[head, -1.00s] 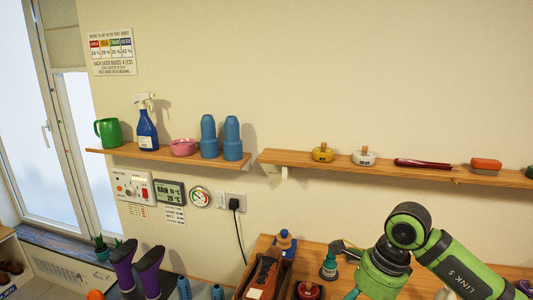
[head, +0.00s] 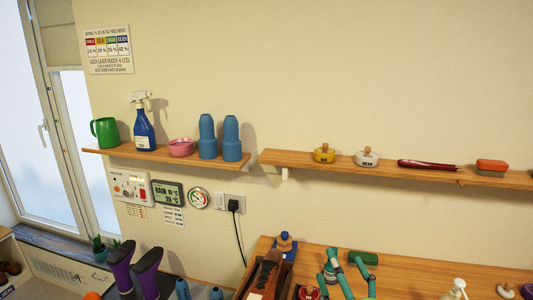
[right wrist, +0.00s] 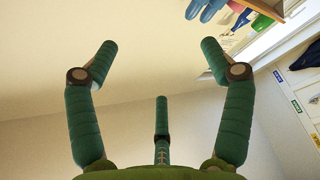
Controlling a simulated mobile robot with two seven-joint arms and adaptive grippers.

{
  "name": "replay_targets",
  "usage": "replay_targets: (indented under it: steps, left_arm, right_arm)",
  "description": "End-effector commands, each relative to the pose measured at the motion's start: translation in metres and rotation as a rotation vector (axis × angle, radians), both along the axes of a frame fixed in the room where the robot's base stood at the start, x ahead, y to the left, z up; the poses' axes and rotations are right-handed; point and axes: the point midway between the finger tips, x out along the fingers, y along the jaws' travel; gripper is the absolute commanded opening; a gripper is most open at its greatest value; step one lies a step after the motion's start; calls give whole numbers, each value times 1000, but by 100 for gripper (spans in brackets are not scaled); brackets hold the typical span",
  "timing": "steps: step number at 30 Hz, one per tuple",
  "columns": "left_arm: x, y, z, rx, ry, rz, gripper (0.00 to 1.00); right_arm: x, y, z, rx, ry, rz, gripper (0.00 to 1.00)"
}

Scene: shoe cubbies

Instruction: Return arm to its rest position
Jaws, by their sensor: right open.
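My right gripper (head: 347,270) shows low in the head view, over the wooden worktop. Only its teal fingers are visible there, and the rest of the arm is below the picture's edge. In the right wrist view the three fingers of the gripper (right wrist: 158,62) are spread wide, with nothing between them. My left arm and gripper do not show in either view.
Two wall shelves (head: 165,154) (head: 290,158) hold small items. Purple boots (head: 121,268) stand at lower left.

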Motion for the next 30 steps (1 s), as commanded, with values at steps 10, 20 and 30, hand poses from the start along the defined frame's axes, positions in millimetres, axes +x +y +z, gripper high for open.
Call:
replay_targets:
  steps: [10,20,30]
  left_arm:
    - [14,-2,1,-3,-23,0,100]
    - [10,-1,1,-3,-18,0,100]
    - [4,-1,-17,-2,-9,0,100]
  right_arm:
    - [-110,-66,-203,488,916,-379,81]
    - [-227,-60,-268,637,1393,-543,81]
    - [-241,-54,-362,643,1519,-585,81]
